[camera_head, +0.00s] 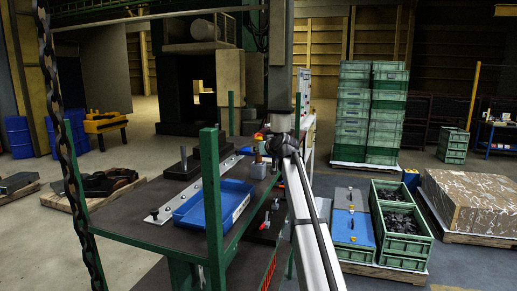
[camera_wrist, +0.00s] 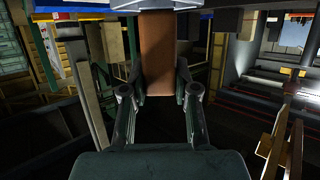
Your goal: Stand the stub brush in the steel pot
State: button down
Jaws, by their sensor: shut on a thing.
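My gripper (camera_wrist: 158,78) is shut on a brown, flat-sided piece (camera_wrist: 157,45), which I take to be the stub brush's handle. The piece stands out between the fingertips in the wrist view, with a pale metallic part at its far end, cut by the frame's top. In the head view my gripper (camera_head: 277,146) is over the bench's right edge, and a small brown shape (camera_head: 262,148) shows at its left. Just below that is a small grey vessel-like thing (camera_head: 258,171), perhaps the steel pot. Whether the two touch I cannot tell.
A blue tray (camera_head: 240,194) lies on the dark bench (camera_head: 130,213), beside a pale strip with bolts (camera_head: 187,197). Dark blocks (camera_head: 184,165) stand behind it. A green post (camera_head: 211,190) rises at the front. Green crates (camera_head: 403,251) stand on the floor at right.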

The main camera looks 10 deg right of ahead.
jog(key=shift+f, duration=0.4)
jog(key=c, duration=0.8)
grip_release()
jog(key=shift+s, duration=0.1)
jog(key=v, duration=1.2)
